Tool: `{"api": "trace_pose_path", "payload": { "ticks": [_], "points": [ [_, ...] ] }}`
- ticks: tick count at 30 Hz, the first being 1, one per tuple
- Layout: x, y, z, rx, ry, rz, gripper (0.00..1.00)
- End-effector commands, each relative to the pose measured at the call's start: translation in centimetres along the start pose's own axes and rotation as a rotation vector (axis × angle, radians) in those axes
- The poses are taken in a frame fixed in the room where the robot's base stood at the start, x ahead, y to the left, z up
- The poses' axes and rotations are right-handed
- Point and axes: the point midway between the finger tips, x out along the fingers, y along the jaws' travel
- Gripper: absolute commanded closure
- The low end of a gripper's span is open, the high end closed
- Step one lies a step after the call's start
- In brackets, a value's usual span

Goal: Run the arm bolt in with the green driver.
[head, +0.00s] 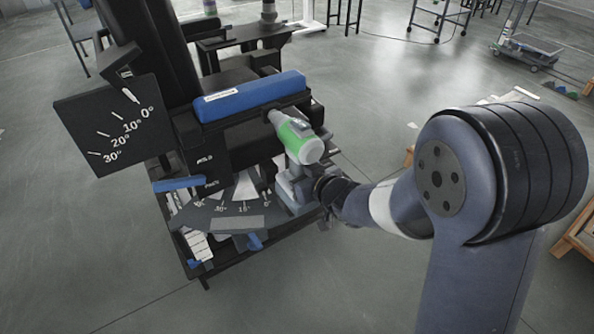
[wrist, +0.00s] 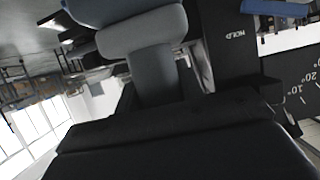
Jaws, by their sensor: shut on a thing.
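The green driver (head: 300,142) has a green and white body and a dark grey nose pointing up and left. My gripper (head: 303,164) is shut on it, low on its body, at the right side of the black chair. The driver's nose is close to the side under the blue arm pad (head: 250,96); I cannot tell whether it touches. The arm bolt itself is not distinguishable; the nose may hide it. In the wrist view, grey rounded parts (wrist: 142,35) fill the top centre, and I cannot tell the driver apart there.
A black angle plate (head: 112,128) marked 0° to 30° stands left of the chair. A second angle scale (head: 228,212) lies low in front, beside a blue lever (head: 178,184). Open floor lies to the right.

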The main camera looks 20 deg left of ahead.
Motion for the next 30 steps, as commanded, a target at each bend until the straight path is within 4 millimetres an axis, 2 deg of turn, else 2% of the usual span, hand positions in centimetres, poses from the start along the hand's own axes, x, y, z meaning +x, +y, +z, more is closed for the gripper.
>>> {"api": "trace_pose_path", "payload": {
  "ticks": [19,30],
  "points": [
    [-3.2,0.0,1.1,0.001,0.004,0.001,1.0],
    [-3.7,0.0,1.3,0.0,0.005,0.0,1.0]
  ]
}}
